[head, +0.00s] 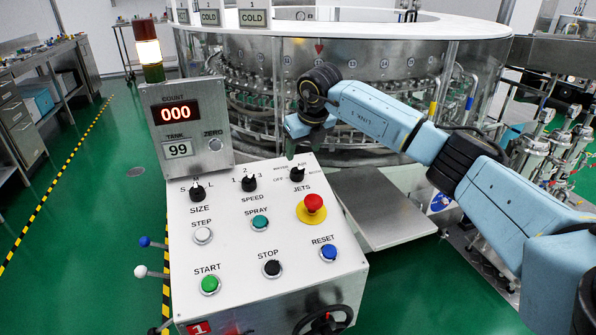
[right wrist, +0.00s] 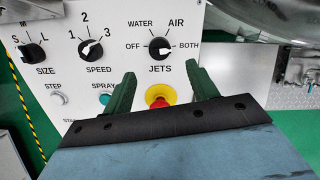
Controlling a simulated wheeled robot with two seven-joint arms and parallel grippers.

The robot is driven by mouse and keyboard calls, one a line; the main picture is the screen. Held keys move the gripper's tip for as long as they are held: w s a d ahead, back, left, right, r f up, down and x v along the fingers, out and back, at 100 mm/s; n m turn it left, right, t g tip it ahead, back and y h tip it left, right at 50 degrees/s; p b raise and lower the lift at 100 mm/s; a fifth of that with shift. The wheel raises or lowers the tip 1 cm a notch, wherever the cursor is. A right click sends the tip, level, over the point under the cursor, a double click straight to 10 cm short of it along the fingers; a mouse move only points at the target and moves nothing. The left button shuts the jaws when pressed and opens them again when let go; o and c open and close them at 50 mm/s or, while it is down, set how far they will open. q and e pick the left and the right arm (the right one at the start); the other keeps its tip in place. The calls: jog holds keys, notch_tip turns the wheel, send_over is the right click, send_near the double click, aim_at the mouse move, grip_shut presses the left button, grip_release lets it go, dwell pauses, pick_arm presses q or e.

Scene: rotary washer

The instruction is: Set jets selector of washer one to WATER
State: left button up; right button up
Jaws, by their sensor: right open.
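The jets selector is a black knob (head: 297,174) at the top right of the white control panel (head: 185,240) with the number 1. In the right wrist view the knob (right wrist: 159,48) has the labels OFF, WATER, AIR and BOTH around it, and its white mark seems to point right, toward BOTH. My right gripper (head: 290,150) is just beyond and above the knob in the head view. In the right wrist view its two dark green fingers (right wrist: 162,84) are apart and empty, with the knob ahead between them, not gripped. My left gripper is out of view.
The size knob (head: 197,191) and speed knob (head: 248,182) sit left of the jets knob. A red emergency button (head: 313,203) on a yellow base is close below it. The count display box (head: 187,130) stands at the panel's back left. The round washer (head: 350,60) is behind.

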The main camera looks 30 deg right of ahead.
aim_at(298, 169)
jog(key=b+x, duration=0.1)
jog(key=x, duration=0.7)
jog(key=shift+a+f+b, duration=0.1)
jog(key=shift+f+b, duration=0.05)
jog(key=shift+b, duration=0.2)
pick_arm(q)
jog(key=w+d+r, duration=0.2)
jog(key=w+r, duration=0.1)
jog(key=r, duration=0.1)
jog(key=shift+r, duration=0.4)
pick_arm(e)
jog(key=shift+w+f, duration=0.2)
jog(key=shift+f, duration=0.3)
jog(key=shift+c, duration=0.2)
jog(key=c, duration=0.9)
